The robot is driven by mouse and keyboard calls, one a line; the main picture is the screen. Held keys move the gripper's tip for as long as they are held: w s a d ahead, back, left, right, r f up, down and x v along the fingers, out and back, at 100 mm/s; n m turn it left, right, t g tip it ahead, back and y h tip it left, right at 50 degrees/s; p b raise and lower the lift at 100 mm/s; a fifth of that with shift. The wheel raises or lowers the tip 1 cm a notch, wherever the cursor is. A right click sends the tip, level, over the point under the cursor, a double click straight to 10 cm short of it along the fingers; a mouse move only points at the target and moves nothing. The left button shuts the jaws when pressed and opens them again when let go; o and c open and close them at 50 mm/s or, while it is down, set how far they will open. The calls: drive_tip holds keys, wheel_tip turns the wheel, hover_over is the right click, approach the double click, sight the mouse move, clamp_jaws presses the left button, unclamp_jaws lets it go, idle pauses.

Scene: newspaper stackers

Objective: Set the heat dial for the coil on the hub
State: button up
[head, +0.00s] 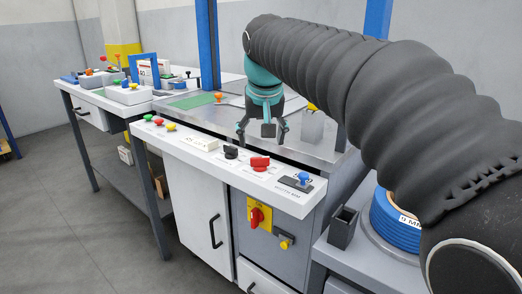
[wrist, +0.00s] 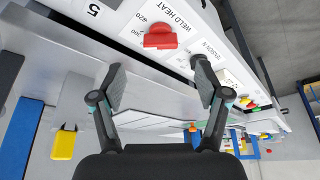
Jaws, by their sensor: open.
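The weld heat dial (head: 260,163) is a red knob on the white front panel. My gripper (head: 262,129) is open and empty, behind and above the panel, apart from the dial. In the wrist view its fingertips (wrist: 160,73) are spread, with the dial beyond the gap between them. A blue coil (head: 397,218) sits on a round grey hub at the right. Its white label ends in MM; its number is hard to read.
A black knob (head: 231,152) sits left of the dial, and a blue knob (head: 304,177) on a dark base sits right. Small coloured buttons (head: 159,122) line the panel's left end. A red-yellow switch (head: 256,216) is below. A grey block (head: 312,127) stands near my gripper.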

drive_tip(key=shift+v, duration=2.75)
